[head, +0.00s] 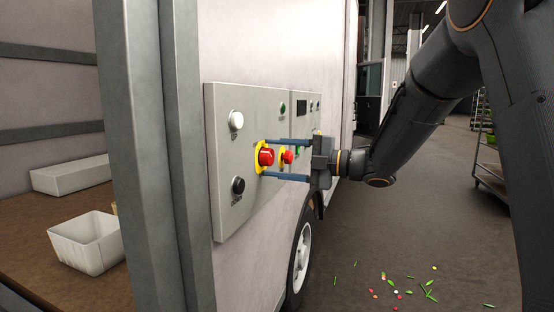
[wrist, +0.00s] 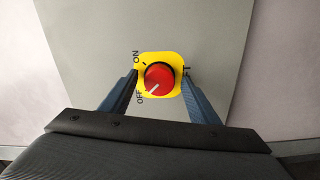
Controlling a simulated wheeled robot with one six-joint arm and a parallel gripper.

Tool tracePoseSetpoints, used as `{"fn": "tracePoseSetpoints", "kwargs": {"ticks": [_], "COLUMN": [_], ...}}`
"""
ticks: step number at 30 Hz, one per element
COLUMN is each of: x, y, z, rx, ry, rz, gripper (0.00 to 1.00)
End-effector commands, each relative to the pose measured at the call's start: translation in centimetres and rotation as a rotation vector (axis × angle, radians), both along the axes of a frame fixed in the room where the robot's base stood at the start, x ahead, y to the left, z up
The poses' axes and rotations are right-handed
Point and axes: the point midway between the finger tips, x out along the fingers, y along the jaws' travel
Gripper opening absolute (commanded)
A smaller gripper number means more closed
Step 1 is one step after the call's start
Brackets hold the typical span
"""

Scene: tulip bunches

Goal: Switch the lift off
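The lift's red rotary switch (head: 266,157) sits on a yellow plate on the grey panel (head: 222,108) on the vehicle's side. In the wrist view the red knob (wrist: 159,76) is near the middle of the yellow plate (wrist: 145,59), with ON printed at upper left and OFF at lower left. The white line on the knob points lower left, towards OFF.
A white button (head: 236,120) is above the switch and a black button (head: 238,186) below. A white crate (head: 88,241) is inside the cargo bed. Petals and leaves (head: 398,293) litter the floor.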

Motion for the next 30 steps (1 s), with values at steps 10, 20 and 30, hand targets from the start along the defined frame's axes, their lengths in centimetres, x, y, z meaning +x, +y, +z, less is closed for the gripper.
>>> {"fn": "tracePoseSetpoints", "kwargs": {"ticks": [10, 20, 30], "x": [-0.5, -2.2, -2.7], "y": [-1.7, -6.4, -7.4], "z": [0.1, 0.0, 0.0], "rx": [0.001, 0.0, 0.0], "ry": [-0.001, 0.0, 0.0], "rz": [-0.004, -0.003, 0.0], "gripper": [0.55, 0.55, 0.55]}}
